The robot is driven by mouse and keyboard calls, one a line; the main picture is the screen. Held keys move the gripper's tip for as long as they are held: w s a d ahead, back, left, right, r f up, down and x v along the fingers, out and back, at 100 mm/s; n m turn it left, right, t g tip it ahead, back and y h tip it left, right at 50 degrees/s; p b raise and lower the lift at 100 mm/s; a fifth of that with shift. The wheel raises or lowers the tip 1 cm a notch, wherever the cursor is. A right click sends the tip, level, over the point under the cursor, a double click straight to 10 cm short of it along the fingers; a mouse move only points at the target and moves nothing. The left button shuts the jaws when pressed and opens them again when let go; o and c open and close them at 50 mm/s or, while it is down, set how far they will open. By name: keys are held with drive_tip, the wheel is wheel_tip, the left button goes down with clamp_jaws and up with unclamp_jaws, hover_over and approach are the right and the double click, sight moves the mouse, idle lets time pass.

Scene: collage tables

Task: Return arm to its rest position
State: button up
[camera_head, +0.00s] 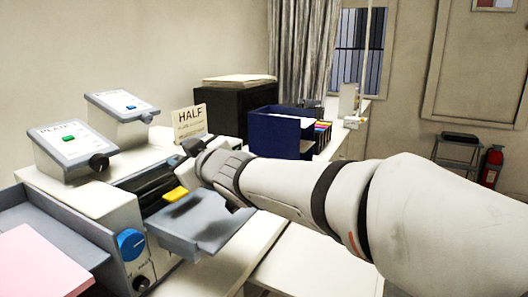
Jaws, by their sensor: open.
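My white arm with black joint rings reaches from the lower right to the machine on the left. My gripper (184,153) is at its far end, dark and small, above the machine's dark slot area and just behind a yellow tab (176,194). Its jaws are open, and I see nothing held in them. The fingertips are partly hidden by the wrist, and I cannot tell whether they touch the machine.
The grey machine (105,205) has a blue knob (131,244) and an output tray (190,244) under my wrist. Two control boxes, PLATE (68,148) and another (122,115), stand on it. A HALF sign (189,123) and blue bin (280,132) stand behind.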

drive_tip(key=d+f+m+h, duration=0.1)
drive_tip(key=d, duration=0.2)
drive_tip(key=d+f+m+h, duration=0.1)
drive_tip(key=d+f+h, duration=0.1)
drive_tip(key=d, duration=0.1)
drive_tip(key=w+d+f+m+h, duration=0.1)
drive_tip(key=d+f, duration=0.1)
drive_tip(key=d, duration=0.2)
drive_tip(key=shift+m+h, duration=0.3)
drive_tip(key=shift+h, duration=0.1)
drive_tip(key=s+d+f+m+g+h, duration=0.1)
drive_tip(key=s+d+f+m+h, duration=0.1)
drive_tip(key=s+d+f, duration=0.3)
drive_tip(key=d+f+m+g+h, duration=0.2)
drive_tip(key=d+f+h, duration=0.15)
drive_tip(key=d, duration=0.45)
drive_tip(key=s+d+f+m+g, duration=0.2)
drive_tip(key=s+f, duration=0.4)
drive_tip(key=s, duration=0.3)
drive_tip(key=s+d+f+m+g, duration=0.3)
drive_tip(key=s+d+f+g, duration=0.2)
drive_tip(key=s, duration=0.4)
drive_tip(key=shift+d+f, duration=0.45)
drive_tip(key=shift+d, duration=0.25)
drive_tip(key=shift+h, duration=0.25)
